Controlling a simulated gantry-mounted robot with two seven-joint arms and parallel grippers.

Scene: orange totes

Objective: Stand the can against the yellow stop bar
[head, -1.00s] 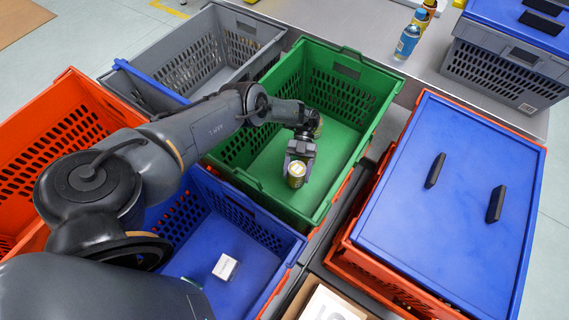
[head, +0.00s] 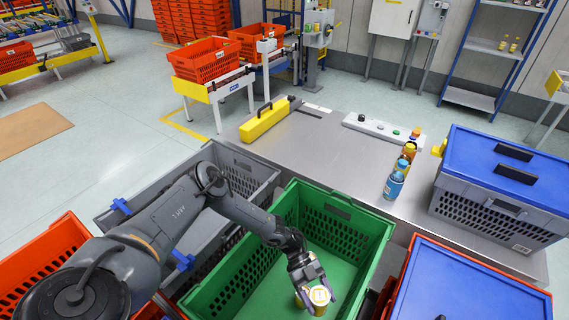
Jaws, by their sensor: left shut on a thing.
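The can (head: 320,296), with a pale top and a yellow rim, is in my left gripper (head: 318,288) over the green tote. The gripper is shut on its sides, and the can's lower part is hard to see. The yellow stop bar (head: 264,121), a long block with a black handle, lies on the far left of the grey metal table (head: 320,150). The can is well apart from it, nearer to me. My right gripper is not in view.
The green tote (head: 225,282) has high slotted walls around the gripper. Several bottles, one a blue bottle (head: 393,186), stand at the table's right. A white panel with buttons (head: 383,130) lies behind. A blue-lidded grey tote (head: 490,205) stands right. The table's middle is clear.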

